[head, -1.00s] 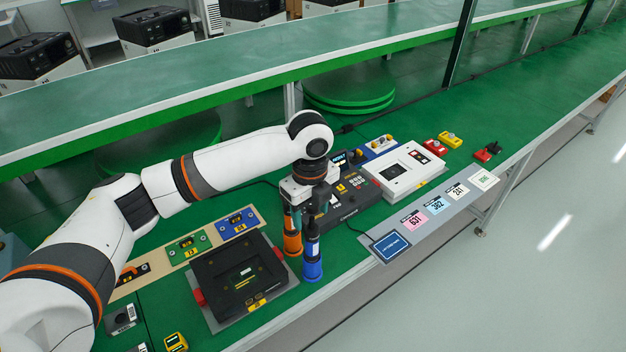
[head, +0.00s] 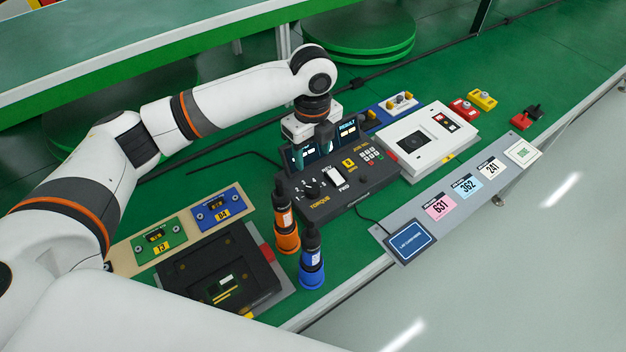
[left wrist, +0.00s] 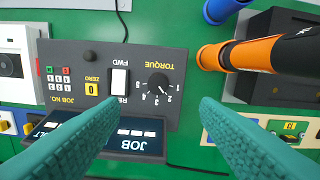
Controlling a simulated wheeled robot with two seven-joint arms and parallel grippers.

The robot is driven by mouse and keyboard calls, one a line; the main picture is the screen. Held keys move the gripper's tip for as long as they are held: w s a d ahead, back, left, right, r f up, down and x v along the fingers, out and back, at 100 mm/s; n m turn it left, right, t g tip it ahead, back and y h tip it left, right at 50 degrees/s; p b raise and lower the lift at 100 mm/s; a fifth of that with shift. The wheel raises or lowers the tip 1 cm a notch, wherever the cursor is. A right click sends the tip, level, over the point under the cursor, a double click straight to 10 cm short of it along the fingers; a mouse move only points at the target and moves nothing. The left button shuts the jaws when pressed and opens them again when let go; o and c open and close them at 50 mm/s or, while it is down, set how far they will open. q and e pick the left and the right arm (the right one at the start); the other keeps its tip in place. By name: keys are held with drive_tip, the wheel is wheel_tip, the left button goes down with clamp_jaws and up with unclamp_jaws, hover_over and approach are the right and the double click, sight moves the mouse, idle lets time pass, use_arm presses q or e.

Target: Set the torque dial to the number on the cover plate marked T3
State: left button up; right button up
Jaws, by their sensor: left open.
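The torque dial (left wrist: 158,84) is a black knob ringed by small numbers, under the word TORQUE, on a dark console; its pointer is too small to read surely. In the head view the dial (head: 312,190) sits at the console's near left. My left gripper (head: 316,150) is open and empty above the console's far left part, by its screens. In the left wrist view its teal fingers (left wrist: 160,108) spread either side of the dial, apart from it. The green cover plate (head: 158,240) has a yellow label that seems to read T3; any other number on it is unreadable. My right gripper is out of view.
Orange (head: 286,225) and blue (head: 312,262) drivers stand close to the console's near left. A blue plate (head: 219,210) lies beside the green one. A white box (head: 427,135) is right of the console. Numbered cards lie along the front strip (head: 405,225).

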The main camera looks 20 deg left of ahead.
sight(313, 188)
use_arm(q)
drive_tip(key=f, duration=0.6)
drive_tip(key=f+p, duration=0.1)
drive_tip(key=f, duration=0.5)
drive_tip(key=shift+w+f, duration=0.2)
drive_tip(key=shift+f, duration=0.15)
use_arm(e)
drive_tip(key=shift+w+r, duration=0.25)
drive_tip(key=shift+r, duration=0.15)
use_arm(q)
drive_tip(key=c, duration=1)
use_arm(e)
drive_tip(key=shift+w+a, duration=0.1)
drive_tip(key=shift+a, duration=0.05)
